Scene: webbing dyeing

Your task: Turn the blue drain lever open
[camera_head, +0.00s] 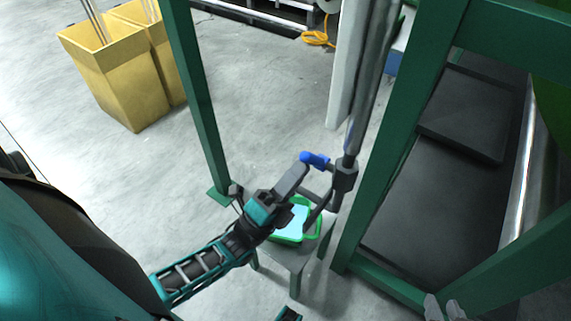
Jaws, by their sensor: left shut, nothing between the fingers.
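The blue drain lever (315,159) sticks out to the left of a dark valve (345,175) on a steel pipe. My left gripper (301,171) is shut and empty. Its tip is at the lever's left end, just below it in the picture; I cannot tell whether they touch. A dark spout slants from the valve down over a green tub (312,229) holding pale blue liquid. My gripper partly hides the tub.
The tub stands on a grey stool (283,256). Green frame posts (197,90) rise left and right of the pipe. Yellow bins (115,75) stand at the upper left. Dark panels (425,200) lie behind the right post. The floor between bins and left post is clear.

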